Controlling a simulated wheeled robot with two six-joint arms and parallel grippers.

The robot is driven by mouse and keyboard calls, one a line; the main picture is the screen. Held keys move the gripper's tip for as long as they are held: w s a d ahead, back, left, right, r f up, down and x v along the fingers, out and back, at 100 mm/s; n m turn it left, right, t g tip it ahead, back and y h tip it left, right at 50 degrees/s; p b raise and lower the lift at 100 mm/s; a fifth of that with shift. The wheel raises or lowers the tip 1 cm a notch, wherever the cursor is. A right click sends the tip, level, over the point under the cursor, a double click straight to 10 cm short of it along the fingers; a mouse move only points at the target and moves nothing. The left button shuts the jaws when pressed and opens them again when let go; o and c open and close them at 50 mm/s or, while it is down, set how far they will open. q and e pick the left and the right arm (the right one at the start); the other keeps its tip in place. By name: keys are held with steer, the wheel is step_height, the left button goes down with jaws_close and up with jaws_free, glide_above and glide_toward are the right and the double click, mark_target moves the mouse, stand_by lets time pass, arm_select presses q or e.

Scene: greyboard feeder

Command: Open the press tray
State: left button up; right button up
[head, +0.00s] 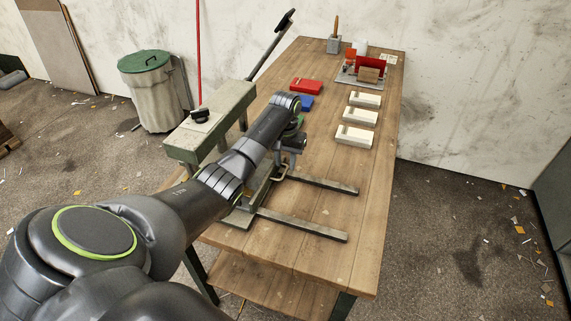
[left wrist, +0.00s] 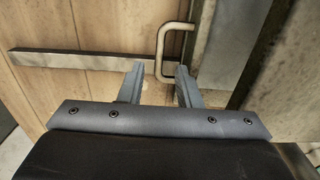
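The press (head: 208,123) is a grey-green metal block with a long lever, on the left side of the wooden table. Two bare steel rails (head: 315,183) run out from it to the right. The press tray (head: 262,190) sits at the press end of the rails, partly hidden by my left arm. In the left wrist view its U-shaped metal handle (left wrist: 161,45) stands out from the tray front. My left gripper (left wrist: 158,76) is open; the handle's long bar appears between its fingertips, and I cannot tell whether they touch it. My right gripper is not in view.
Red (head: 306,85) and blue (head: 306,103) blocks and several cream boxes (head: 354,136) lie farther back on the table (head: 345,205). A red fixture (head: 370,66) stands behind them. The tabletop over and between the rails is clear. A bin (head: 155,95) stands left on the floor.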

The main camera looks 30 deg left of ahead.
arm_select(q)
steer(key=shift+f, duration=1.2)
jaws_close()
